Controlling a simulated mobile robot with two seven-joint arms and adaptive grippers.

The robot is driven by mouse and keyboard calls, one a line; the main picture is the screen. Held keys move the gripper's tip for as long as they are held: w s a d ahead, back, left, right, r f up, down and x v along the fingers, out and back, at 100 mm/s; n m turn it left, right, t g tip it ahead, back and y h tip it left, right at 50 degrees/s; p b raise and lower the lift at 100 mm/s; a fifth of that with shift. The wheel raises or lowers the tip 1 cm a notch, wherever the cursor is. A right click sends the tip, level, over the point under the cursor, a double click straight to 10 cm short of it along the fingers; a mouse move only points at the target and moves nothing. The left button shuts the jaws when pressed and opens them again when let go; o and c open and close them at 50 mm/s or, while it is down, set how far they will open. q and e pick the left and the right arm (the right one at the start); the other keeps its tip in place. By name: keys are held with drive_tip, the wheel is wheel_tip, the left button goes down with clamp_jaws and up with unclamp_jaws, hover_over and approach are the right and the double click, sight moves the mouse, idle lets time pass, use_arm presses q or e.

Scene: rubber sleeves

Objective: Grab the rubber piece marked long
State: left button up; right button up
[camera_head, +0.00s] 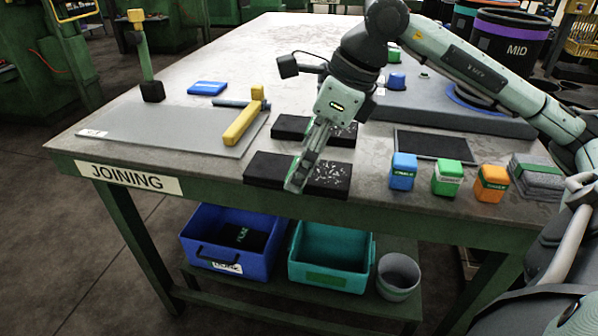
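My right arm comes in from the right, and its gripper (296,187) points down over a black flat piece with light specks (265,168) at the table's front edge. The fingers cover part of this piece. I cannot tell whether they touch it or how far apart they are. A second black flat piece (290,126) lies just behind, partly hidden by the gripper. A black piece with green lettering (240,236) lies in the blue bin under the table. I cannot read a "long" mark on any piece. My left gripper is not in view.
The table has a sign reading JOINING (130,179). Blue (403,171), green (447,178) and orange (491,183) blocks stand at the front right. Below are a blue bin (200,250), teal bin (330,278) and grey bucket (398,290).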

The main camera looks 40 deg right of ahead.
drive_tip(key=shift+w+a+f, duration=0.1)
drive_tip(key=shift+w+f, duration=0.05)
drive_tip(key=shift+f, duration=0.2)
drive_tip(key=shift+c, duration=0.3)
drive_tip(key=c, duration=1.4)
drive_tip(key=shift+r, duration=0.1)
